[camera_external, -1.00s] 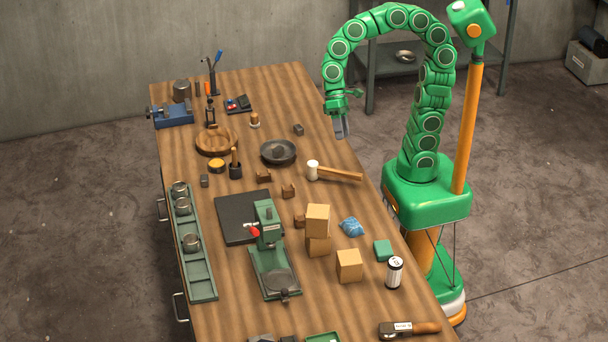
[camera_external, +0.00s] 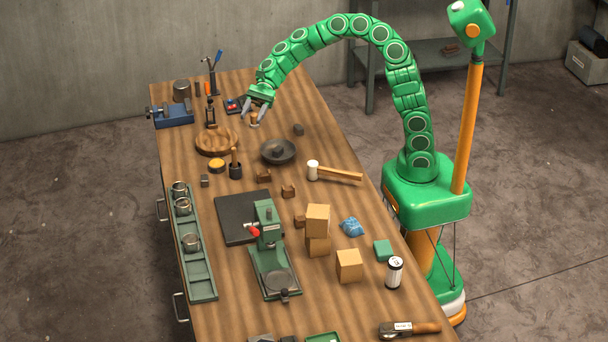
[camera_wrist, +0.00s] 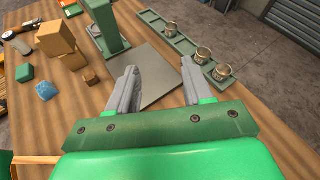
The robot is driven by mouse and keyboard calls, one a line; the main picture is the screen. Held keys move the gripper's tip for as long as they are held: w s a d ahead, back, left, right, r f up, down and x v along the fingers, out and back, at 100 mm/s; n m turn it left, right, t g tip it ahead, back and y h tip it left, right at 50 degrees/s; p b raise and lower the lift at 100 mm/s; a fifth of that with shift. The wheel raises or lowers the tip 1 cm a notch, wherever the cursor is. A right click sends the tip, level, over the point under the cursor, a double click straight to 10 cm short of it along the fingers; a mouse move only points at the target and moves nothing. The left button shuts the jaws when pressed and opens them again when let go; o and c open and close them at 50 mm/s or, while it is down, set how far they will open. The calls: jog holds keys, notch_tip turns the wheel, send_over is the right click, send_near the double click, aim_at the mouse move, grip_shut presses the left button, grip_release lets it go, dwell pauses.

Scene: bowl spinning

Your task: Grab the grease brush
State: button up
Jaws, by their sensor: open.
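A wooden handle (camera_external: 234,156), which looks like the grease brush, stands upright in a small black pot (camera_external: 236,172) left of the table's middle. Its lower end is hidden in the pot. A yellow-topped tin (camera_external: 217,166) sits just left of the pot. My gripper (camera_external: 254,117) is open, fingers pointing down, behind and slightly right of the pot. In the external view its fingers flank a small wooden knob on a pale base (camera_external: 254,121); I cannot tell their depth apart. In the wrist view my gripper (camera_wrist: 158,82) shows nothing between its fingers, and the brush does not show.
A dark bowl (camera_external: 278,151) and a round wooden board (camera_external: 216,140) flank the pot. A bottle-like dark tool (camera_external: 210,113) and blue vise (camera_external: 173,115) stand farther back. A mallet (camera_external: 335,172), green press (camera_external: 271,250), blocks (camera_external: 349,266) and a green tray (camera_external: 199,262) lie nearer.

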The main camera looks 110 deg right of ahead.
jog(key=w+d+f+m+t, duration=0.2)
jog(key=w+d+f+m, duration=0.15)
jog(key=d, duration=0.45)
send_over(235, 167)
jog(key=shift+h, duration=0.4)
jog(key=shift+s+d+f, duration=0.1)
jog(key=shift+d+f, duration=0.05)
jog(key=shift+f, duration=2.15)
jog(key=shift+w+d+f, duration=0.1)
jog(key=shift+d+f, duration=0.05)
jog(key=shift+f, duration=2.1)
jog(key=shift+s+d+f, duration=0.1)
jog(key=shift+d+f, duration=0.05)
jog(key=shift+f, duration=2.15)
jog(key=shift+x, duration=0.9)
grip_shut()
